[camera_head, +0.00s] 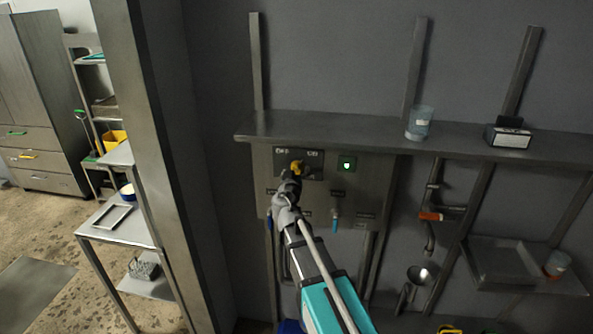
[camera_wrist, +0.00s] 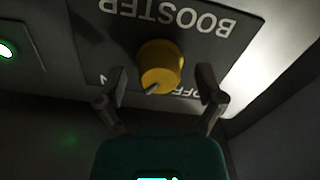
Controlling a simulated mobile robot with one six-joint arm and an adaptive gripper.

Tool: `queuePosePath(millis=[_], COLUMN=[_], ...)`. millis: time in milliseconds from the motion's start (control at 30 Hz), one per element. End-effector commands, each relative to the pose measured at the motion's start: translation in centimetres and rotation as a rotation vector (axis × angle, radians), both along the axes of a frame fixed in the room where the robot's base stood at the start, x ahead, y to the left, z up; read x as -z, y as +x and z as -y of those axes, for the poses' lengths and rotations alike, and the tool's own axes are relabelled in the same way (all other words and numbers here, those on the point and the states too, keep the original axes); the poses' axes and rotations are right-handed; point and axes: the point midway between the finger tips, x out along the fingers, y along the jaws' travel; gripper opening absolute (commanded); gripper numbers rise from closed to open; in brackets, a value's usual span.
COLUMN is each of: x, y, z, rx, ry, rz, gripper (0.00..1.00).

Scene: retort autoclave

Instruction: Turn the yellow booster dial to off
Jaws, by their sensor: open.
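The yellow booster dial (camera_wrist: 160,66) sits on a dark plate (camera_wrist: 215,55) lettered BOOSTER, which appears upside down in the wrist view. A pale pointer mark shows on the dial's lower left edge. The word OFF is partly visible beside the dial, to its lower right, and another label at the lower left is mostly hidden. My gripper (camera_wrist: 160,92) is open, with one finger on each side of the dial and visible gaps between. In the head view the yellow dial (camera_head: 297,167) shows just beyond my gripper (camera_head: 291,178), on the wall panel under the shelf.
A green-lit switch (camera_head: 347,164) is right of the dial. A metal shelf (camera_head: 370,133) runs above the panel, holding a clear cup (camera_head: 419,122) and a small dark box (camera_head: 509,133). A blue-tipped handle (camera_head: 335,219) hangs below. A steel post (camera_head: 160,150) stands at left.

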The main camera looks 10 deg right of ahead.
Motion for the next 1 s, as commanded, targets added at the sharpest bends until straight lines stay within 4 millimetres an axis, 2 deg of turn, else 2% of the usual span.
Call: queuePosePath(millis=[133,500,933,1000], x=[0.0,0.0,0.0,0.0], y=[0.88,1.0,1.0,1.0], z=[0.32,0.4,0.4,0.4], rx=[0.0,0.0,0.0,0.0], ry=[0.0,0.0,0.0,0.0], rz=[0.0,0.0,0.0,0.0], gripper=[0.87,0.85,0.05,0.05])
